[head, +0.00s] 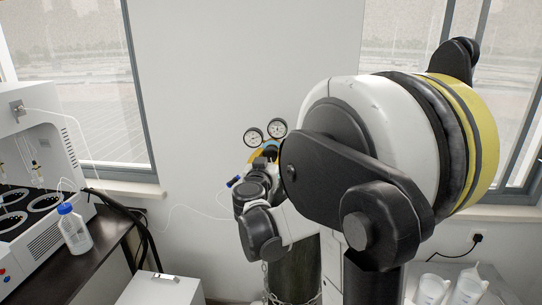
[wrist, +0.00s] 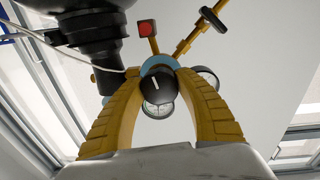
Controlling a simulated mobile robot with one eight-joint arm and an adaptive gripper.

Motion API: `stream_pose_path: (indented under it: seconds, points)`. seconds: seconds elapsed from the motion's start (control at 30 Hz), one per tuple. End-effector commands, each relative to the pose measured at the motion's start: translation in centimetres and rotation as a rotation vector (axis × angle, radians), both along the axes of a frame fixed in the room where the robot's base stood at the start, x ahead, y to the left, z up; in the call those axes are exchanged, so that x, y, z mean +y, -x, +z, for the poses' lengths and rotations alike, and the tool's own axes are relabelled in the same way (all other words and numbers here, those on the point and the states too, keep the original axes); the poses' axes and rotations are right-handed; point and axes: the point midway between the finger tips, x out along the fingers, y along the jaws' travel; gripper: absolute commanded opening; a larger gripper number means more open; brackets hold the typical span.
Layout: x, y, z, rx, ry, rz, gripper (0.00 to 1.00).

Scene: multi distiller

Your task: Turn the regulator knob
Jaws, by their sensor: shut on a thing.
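The black regulator knob (wrist: 158,86) with a white line mark sits between the yellow fingers of my gripper (wrist: 157,76) in the wrist view. The fingers are shut on the knob from both sides. A light blue ring shows behind it. Two round gauges belong to the regulator; in the head view, a left gauge (head: 253,137) and a right gauge (head: 277,128) show above my wrist. The knob itself is hidden by my arm in the head view.
A dark gas cylinder (head: 294,272) with a chain stands below, partly behind my arm. A white distiller (head: 32,165) and a blue-capped bottle (head: 74,228) are on the dark bench at left. White containers (head: 467,288) stand at lower right. A thin white tube runs near the regulator.

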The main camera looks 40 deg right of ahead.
Motion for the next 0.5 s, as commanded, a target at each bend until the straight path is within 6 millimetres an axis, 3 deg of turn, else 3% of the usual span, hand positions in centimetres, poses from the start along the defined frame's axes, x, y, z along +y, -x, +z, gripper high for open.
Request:
stream_pose_path:
  seconds: [0.5]
  points:
    - [0.02,0.02,-0.14,0.349,0.298,0.0,0.09]
